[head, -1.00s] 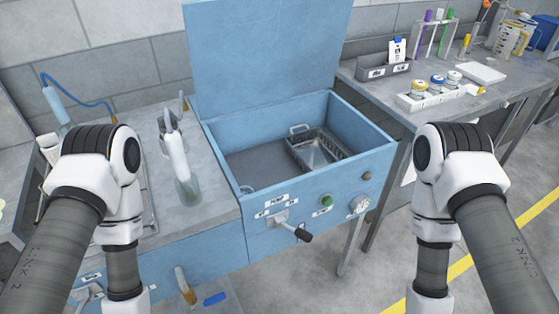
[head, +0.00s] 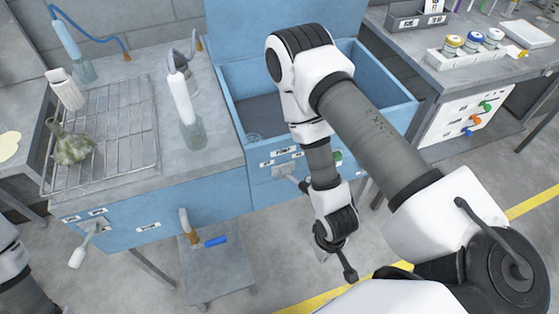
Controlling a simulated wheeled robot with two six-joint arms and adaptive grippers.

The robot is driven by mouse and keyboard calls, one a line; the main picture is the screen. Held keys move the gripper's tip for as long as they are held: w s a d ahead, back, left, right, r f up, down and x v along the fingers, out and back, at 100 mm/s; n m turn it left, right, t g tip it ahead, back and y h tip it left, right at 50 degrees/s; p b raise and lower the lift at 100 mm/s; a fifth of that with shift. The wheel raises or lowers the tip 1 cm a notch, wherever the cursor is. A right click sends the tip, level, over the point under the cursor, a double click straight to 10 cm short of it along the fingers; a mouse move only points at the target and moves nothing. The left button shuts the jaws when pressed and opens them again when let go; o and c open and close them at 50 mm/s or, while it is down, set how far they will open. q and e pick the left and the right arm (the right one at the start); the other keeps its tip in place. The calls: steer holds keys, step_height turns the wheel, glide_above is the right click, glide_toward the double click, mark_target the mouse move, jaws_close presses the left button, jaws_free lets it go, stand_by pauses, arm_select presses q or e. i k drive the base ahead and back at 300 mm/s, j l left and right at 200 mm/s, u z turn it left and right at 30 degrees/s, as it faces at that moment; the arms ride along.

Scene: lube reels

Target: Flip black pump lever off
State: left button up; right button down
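The black pump lever (head: 287,171) is on the blue front panel of the open basin. Its metal mount shows, and its dark handle is mostly hidden behind my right arm. My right gripper (head: 335,257) points down in front of the panel, below and right of the lever. It looks apart from the lever, and I cannot tell how far its fingers are open. Only part of my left arm shows at the lower left, and its gripper is out of view.
A white-handled lever (head: 80,252) is on the left panel. A wire rack (head: 120,125) holds a murky flask (head: 70,146). A bottle (head: 187,115) stands beside the basin (head: 232,98). A low cart (head: 215,265) is below. My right arm covers part of the basin.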

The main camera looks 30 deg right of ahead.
mark_target(303, 186)
steer(key=l+u, duration=0.15)
steer(key=l, duration=0.25)
steer(key=k+l+u, duration=0.1)
steer(key=l, duration=0.35)
steer(key=l+u, duration=0.15)
steer(key=l, duration=0.25)
steer(key=k+l+u, duration=0.15)
steer(key=l, duration=0.25)
steer(key=k+l+u, duration=0.1)
steer(key=l, duration=0.3)
steer(key=k+l, duration=0.25)
steer(key=k, duration=0.25)
